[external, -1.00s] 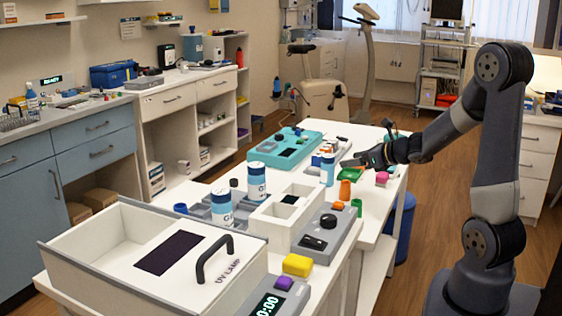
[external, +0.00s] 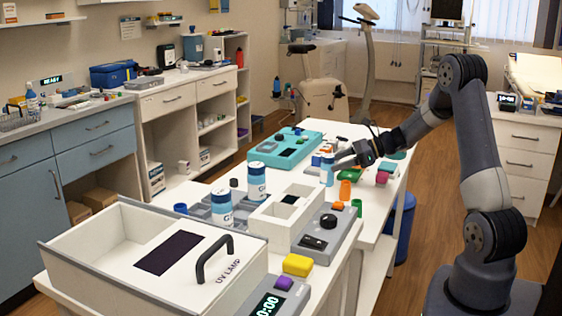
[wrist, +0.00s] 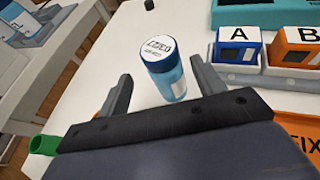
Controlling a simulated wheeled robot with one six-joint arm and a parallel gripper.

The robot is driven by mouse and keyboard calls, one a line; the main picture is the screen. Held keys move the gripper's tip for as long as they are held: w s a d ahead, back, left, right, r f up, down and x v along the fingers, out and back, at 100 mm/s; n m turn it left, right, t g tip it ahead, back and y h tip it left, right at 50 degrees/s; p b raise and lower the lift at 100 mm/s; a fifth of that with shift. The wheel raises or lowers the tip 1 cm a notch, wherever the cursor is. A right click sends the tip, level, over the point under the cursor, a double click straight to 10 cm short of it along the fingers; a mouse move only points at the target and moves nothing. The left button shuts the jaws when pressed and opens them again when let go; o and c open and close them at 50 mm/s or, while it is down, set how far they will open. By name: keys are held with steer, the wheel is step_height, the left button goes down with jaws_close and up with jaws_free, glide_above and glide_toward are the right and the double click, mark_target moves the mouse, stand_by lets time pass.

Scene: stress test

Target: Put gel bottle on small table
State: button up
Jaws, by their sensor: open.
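A blue bottle with a white, printed cap (external: 327,170) stands upright on a white table (external: 385,212). In the wrist view the bottle (wrist: 166,72) is just ahead of and between my two fingers. My gripper (external: 345,160) is open and low over the table, close to the bottle's right side in the external view. In the wrist view the gripper (wrist: 163,90) has a clear gap between its fingers and holds nothing. I cannot tell which surface is the small table.
Boxes marked A (wrist: 240,46) and B (wrist: 294,46) sit in a grey rack right of the bottle. A green cup (wrist: 44,145) is at lower left.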

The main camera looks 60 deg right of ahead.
mark_target(322, 169)
steer(key=shift+d+f+x, duration=0.1)
steer(key=shift+f+x, duration=0.05)
steer(key=shift+x, duration=0.85)
steer(key=shift+d+f+x, duration=0.1)
steer(key=shift+f+x, duration=0.05)
steer(key=shift+x, duration=0.85)
steer(key=shift+d+f+x, duration=0.1)
steer(key=shift+f+x, duration=0.05)
steer(key=shift+x, duration=0.85)
steer(key=shift+c, duration=0.5)
